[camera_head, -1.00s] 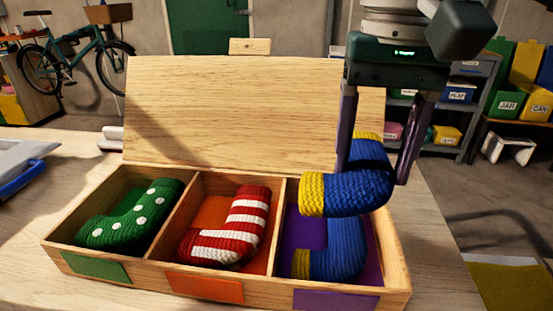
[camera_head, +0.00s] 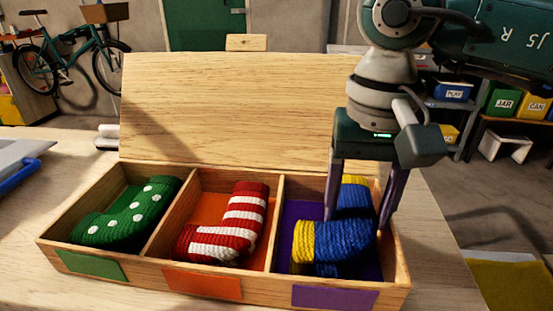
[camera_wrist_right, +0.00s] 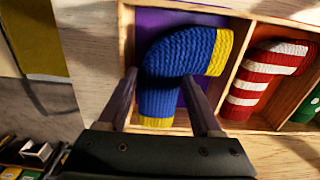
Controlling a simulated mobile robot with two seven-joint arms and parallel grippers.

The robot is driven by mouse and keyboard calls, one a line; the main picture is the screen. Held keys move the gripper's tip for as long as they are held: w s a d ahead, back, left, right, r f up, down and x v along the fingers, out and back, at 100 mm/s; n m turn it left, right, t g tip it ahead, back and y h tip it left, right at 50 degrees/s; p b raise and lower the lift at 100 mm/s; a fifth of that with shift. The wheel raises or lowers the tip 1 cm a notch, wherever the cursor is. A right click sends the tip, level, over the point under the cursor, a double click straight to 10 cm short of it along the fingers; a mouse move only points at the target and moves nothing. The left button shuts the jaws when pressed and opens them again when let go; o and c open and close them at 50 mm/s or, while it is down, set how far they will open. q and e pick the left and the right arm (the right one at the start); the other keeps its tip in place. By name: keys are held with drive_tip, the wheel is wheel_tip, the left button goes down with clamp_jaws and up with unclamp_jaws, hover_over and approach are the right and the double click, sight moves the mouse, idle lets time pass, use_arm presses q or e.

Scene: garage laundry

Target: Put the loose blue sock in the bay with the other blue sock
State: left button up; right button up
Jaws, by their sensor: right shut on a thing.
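The loose blue sock (camera_head: 345,240), with a yellow band at each end, is between the fingers of my right gripper (camera_head: 357,218), which is shut on it. It is down in the purple right-hand bay, over the other blue sock (camera_head: 342,270), which is mostly hidden beneath it. I cannot tell whether the two socks touch. In the right wrist view, the held sock (camera_wrist_right: 185,52) lies between the fingers (camera_wrist_right: 160,76), over the purple bay floor (camera_wrist_right: 160,20). My left gripper is not in view.
The wooden box (camera_head: 215,284) has a green dotted sock (camera_head: 125,214) in the left bay and a red-striped sock (camera_head: 235,225) in the middle bay. Its lid (camera_head: 220,110) stands open behind. The table (camera_head: 440,265) is clear to the right.

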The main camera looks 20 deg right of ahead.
sight(357, 215)
drive_tip(key=shift+f+b, duration=0.4)
drive_tip(key=o, duration=1.2)
drive_tip(key=shift+o, duration=0.7)
drive_tip(key=shift+r, duration=0.2)
drive_tip(key=shift+r+p, duration=0.85)
drive_tip(key=shift+p, duration=0.15)
wheel_tip(357, 215, up, 11)
drive_tip(key=shift+b, duration=0.35)
